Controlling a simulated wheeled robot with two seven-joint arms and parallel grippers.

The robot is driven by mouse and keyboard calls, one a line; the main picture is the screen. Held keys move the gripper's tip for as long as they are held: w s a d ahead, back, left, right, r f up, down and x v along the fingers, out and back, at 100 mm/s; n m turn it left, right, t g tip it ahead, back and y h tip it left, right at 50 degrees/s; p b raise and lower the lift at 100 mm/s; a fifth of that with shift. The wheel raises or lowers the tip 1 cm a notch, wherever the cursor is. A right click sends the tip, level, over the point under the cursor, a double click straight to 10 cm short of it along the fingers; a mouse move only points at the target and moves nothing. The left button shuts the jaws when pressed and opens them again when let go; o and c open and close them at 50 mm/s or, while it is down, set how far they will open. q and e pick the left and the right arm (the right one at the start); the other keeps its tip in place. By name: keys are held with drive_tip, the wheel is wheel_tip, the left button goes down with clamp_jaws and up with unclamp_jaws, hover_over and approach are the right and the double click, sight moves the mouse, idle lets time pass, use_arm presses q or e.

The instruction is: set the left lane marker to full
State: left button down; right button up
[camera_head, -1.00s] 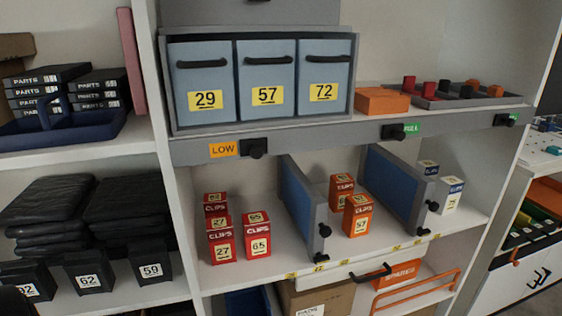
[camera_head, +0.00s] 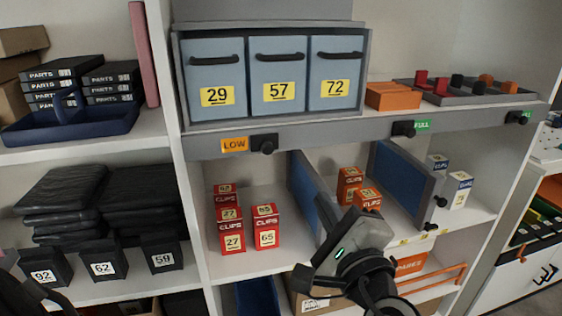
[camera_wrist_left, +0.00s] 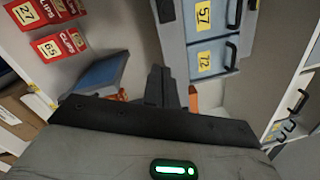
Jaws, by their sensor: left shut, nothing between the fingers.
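The left lane marker is an orange LOW label (camera_head: 234,145) with a black knob (camera_head: 265,144) just right of it. It sits at the left end of the grey rail (camera_head: 330,134) under the blue bins, and LOW is showing. My left gripper (camera_head: 345,235) is in front of the middle shelf, below and right of this knob and apart from it. Its fingers (camera_wrist_left: 162,85) are shut and empty in the left wrist view. My right gripper is not in view.
Two more knobs on the rail have green labels; the middle one (camera_head: 404,129) reads FULL. Red clip boxes (camera_head: 232,232), a left blue divider (camera_head: 303,185), orange boxes (camera_head: 349,184) and a right divider (camera_head: 405,185) stand below. Blue numbered bins (camera_head: 278,80) stand above.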

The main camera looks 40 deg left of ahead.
use_arm(q)
drive_tip(key=shift+a, duration=0.1)
drive_tip(key=p, duration=0.3)
approach(277, 146)
drive_tip(key=w+d+x, duration=0.1)
drive_tip(key=x, duration=0.3)
drive_tip(key=shift+s+a, duration=0.4)
drive_tip(key=shift+a, duration=0.45)
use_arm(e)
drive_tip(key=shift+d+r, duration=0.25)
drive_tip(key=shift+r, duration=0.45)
